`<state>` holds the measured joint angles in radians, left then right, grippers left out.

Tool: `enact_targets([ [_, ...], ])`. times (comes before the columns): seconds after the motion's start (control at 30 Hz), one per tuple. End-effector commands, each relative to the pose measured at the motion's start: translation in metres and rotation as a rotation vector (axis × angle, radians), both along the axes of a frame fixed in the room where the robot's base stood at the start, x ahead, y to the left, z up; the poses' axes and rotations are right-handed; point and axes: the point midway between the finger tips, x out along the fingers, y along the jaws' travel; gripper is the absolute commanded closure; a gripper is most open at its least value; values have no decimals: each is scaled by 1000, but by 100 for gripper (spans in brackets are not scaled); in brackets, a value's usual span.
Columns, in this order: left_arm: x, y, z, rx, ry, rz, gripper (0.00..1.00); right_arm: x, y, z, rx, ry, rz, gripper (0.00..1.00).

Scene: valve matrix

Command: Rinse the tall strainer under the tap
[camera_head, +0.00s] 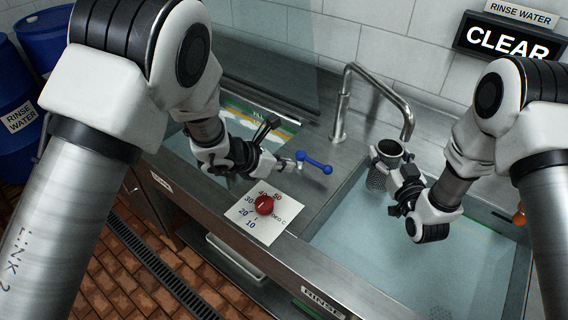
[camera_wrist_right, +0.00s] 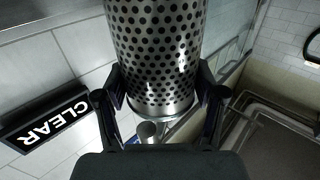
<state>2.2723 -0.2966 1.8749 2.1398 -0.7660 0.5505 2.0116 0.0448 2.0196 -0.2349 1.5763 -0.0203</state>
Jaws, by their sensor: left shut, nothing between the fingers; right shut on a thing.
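The tall strainer (camera_head: 377,179) is a perforated metal cylinder with an open top, held roughly upright over the right basin in the head view. My right gripper (camera_head: 396,184) is shut on it. In the right wrist view the strainer (camera_wrist_right: 155,45) stands between the two fingers, near its solid rim band. The tap (camera_head: 375,80) is a metal gooseneck whose outlet ends close to the strainer's mouth, slightly right of it in the picture. No water stream shows. A blue lever (camera_head: 315,163) sits on the counter. My left gripper (camera_head: 278,160) is shut and empty just left of it.
A red knob (camera_head: 264,205) sits on a white dial plate with numbers. The right basin (camera_head: 350,245) holds bluish water; another basin lies left behind my left arm. A sign (camera_head: 508,40) reads CLEAR. Blue drums (camera_head: 12,95) stand at left.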

Motion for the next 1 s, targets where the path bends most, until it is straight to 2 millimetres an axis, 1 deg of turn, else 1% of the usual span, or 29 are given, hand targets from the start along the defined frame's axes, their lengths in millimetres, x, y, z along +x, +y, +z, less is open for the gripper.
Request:
enact_targets([
  [0.1, -3, 3, 3, -1, 1, 0, 100, 0, 0, 0, 0, -1, 0, 94],
  [0.37, -3, 3, 3, 0, 0, -1, 100, 0, 1, 0, 0, -1, 1, 94],
  [0.67, -2, 3, 0, 0, 0, 0, 100, -7, 27, 0, -2, 0, 4, 94],
  [1.0, -2, 3, 2, 0, 0, 0, 100, -16, 59, 1, -2, 0, 3, 94],
])
